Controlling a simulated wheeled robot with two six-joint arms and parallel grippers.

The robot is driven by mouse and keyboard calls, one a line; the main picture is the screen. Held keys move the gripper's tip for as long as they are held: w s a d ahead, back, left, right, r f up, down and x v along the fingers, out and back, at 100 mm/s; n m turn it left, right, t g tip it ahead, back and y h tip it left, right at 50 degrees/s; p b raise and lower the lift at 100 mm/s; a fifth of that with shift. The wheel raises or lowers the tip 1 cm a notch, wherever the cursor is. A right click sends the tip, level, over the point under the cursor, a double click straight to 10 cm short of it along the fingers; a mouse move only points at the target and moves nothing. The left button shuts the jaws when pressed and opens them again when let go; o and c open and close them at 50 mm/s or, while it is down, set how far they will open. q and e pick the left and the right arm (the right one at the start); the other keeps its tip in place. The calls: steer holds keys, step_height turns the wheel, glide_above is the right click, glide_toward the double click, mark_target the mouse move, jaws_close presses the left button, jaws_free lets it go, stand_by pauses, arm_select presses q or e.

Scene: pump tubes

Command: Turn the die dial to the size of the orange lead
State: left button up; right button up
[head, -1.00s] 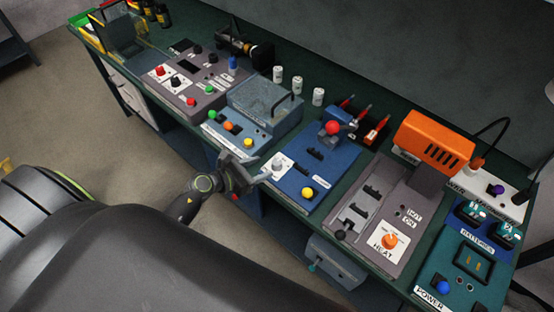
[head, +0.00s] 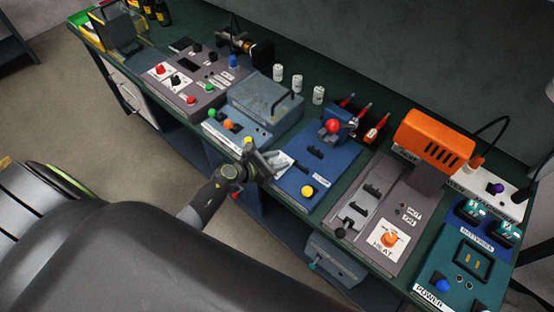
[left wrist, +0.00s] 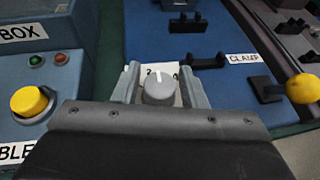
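The grey die dial (left wrist: 160,88) has a white pointer mark aimed up and slightly right in the left wrist view. It sits on a white plate (left wrist: 163,70) with a "2" left of top and a partly hidden mark at right. My left gripper (left wrist: 160,92) is open, with one finger on each side of the dial and small gaps visible. Red-orange slim items (head: 377,128) lie behind the unit; I cannot tell which is the orange lead.
A yellow knob (head: 307,191) and a red ball-topped lever (head: 333,126) are on the blue unit. A grey-blue box (head: 265,103) stands at its left. A grey heat unit (head: 385,215) with an orange top stands at its right.

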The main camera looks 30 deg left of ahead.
arm_select(q)
steer(key=c, duration=0.7)
steer(key=shift+o, duration=0.2)
steer(key=shift+f+m+h+b, duration=0.2)
steer(key=shift+m+h+b, duration=0.2)
steer(key=shift+b, duration=0.25)
steer(key=m+g+h+b, duration=0.3)
steer(key=b, duration=0.4)
steer(key=m+g+h+b, duration=0.2)
steer(key=m+g+b, duration=0.1)
steer(key=b, duration=0.5)
steer(key=shift+f+m+g+h, duration=0.15)
steer(key=shift+m+g+h, duration=0.25)
steer(key=shift+m, duration=0.3)
steer(key=shift+r+m+g+b, duration=0.25)
steer(key=shift+m+g+b, duration=0.25)
steer(key=shift+b, duration=0.85)
steer(key=o, duration=1)
steer(key=shift+c, duration=0.2)
steer(key=shift+r, duration=0.1)
